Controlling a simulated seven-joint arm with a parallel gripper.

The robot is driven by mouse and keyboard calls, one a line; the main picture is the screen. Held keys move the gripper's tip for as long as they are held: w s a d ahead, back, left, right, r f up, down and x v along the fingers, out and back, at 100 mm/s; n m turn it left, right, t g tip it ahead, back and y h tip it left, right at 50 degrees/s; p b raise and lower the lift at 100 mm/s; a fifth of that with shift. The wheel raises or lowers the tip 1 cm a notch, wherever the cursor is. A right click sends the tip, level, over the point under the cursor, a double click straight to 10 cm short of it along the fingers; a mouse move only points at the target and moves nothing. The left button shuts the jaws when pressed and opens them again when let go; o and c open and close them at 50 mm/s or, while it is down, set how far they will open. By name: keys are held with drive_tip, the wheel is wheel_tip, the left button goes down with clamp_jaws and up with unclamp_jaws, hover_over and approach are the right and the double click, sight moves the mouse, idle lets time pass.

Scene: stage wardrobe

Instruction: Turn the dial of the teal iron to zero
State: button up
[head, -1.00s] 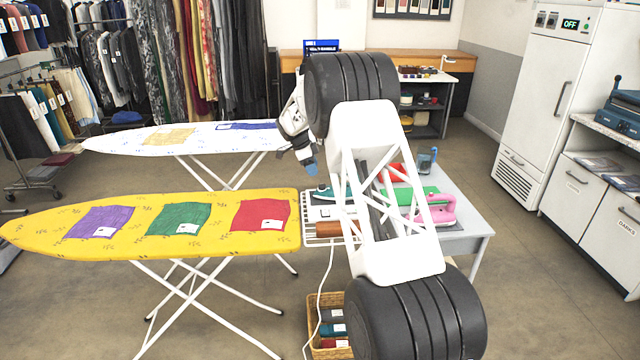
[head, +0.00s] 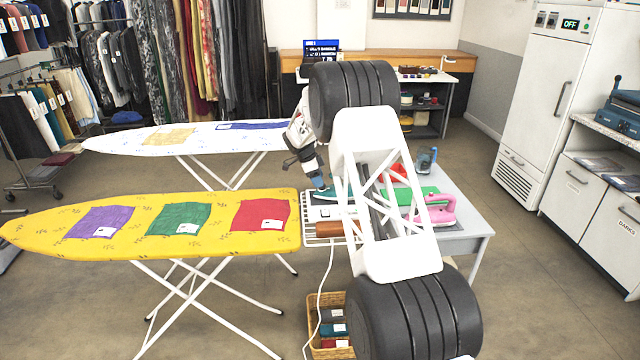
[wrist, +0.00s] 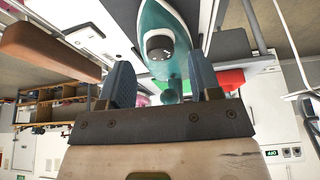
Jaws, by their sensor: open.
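The teal iron (wrist: 168,18) fills the top middle of the wrist view. Its round dial (wrist: 158,46), dark with a pale rim, faces me; I cannot read its setting. My gripper (wrist: 161,70) is open and empty, with one blue finger on each side of the view. The dial appears between the finger lines, beyond the tips, with no visible contact. In the head view, my gripper (head: 318,181) is over the wire rack (head: 308,235) at the right end of the yellow ironing board (head: 40,232).
A pink iron (head: 439,211) and a blue iron (head: 427,159) are on the grey table (head: 472,229). A brown block (head: 329,230) lies on the rack. A white cord hangs beside the basket (head: 328,300). A white ironing board (head: 130,143) stands behind.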

drive_tip(key=shift+x, duration=1.2)
drive_tip(key=c, duration=0.9)
drive_tip(key=shift+c, duration=0.2)
drive_tip(key=shift+n, duration=0.5)
drive_tip(key=n+t, duration=0.1)
drive_tip(key=n, duration=0.1)
drive_tip(key=n+t, duration=0.1)
drive_tip(key=n, duration=0.1)
drive_tip(key=shift+s+r, duration=0.1)
drive_tip(key=shift+s, duration=0.15)
drive_tip(key=n+t+y, duration=0.1)
drive_tip(key=n, duration=0.2)
drive_tip(key=n+t, duration=0.1)
drive_tip(key=n, duration=0.2)
drive_tip(key=shift+s+d+n+y, duration=0.1)
drive_tip(key=shift+d+n+y, duration=0.05)
drive_tip(key=shift+n+y, duration=0.25)
